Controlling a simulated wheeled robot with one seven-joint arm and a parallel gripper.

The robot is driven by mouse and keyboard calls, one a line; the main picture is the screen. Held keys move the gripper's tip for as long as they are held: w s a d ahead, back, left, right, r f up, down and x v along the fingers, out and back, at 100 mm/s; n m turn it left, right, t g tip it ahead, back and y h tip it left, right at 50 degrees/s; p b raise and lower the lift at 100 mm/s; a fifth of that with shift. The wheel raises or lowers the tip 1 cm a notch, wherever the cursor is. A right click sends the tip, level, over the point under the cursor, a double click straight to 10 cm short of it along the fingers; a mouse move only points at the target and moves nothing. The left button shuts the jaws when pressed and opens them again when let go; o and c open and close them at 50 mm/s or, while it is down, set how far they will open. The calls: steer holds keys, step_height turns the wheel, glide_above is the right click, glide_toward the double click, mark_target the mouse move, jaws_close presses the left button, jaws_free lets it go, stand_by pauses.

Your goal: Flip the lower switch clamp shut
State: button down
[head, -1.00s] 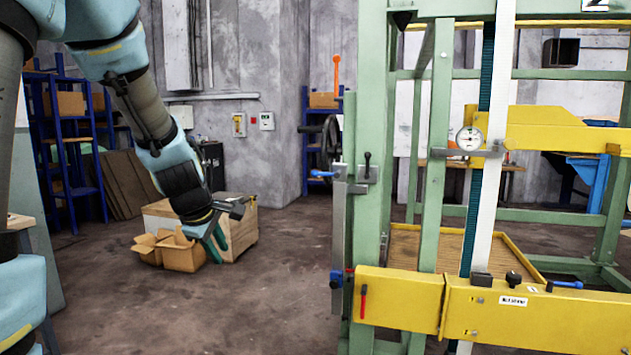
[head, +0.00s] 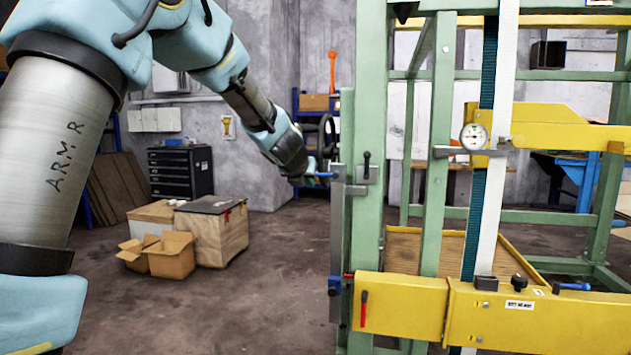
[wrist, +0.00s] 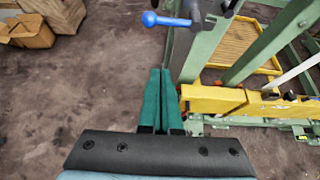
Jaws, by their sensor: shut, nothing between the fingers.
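My gripper (wrist: 160,73) shows in the wrist view as two dark green fingers side by side, shut and empty. In the head view my arm reaches toward the green frame's left post, and the fingers cannot be made out. The upper clamp's blue handle (head: 322,175) sticks out left from the post; its round blue end (wrist: 150,19) is beyond the fingertips in the wrist view. Lower down, a blue clamp part (head: 335,286) with a red piece sits at the yellow beam's left end. Whether this lower clamp is open or shut I cannot tell.
The yellow beam (head: 400,306) crosses the front of the green frame (head: 367,130), and lies right of my fingers in the wrist view. Cardboard boxes (head: 170,256) and a wooden crate (head: 222,238) stand on the floor at left. The floor between them and the frame is clear.

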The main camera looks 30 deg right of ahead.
mark_target(324, 174)
steer(key=p+x, duration=0.2)
steer(key=x, duration=0.8)
steer(key=r+p, duration=0.3)
steer(key=shift+w+d+r, duration=0.2)
steer(key=shift+w+r, duration=0.1)
steer(key=shift+r, duration=0.1)
steer(key=shift+r, duration=0.1)
steer(key=shift+r+p, duration=0.1)
steer(key=shift+p, duration=0.55)
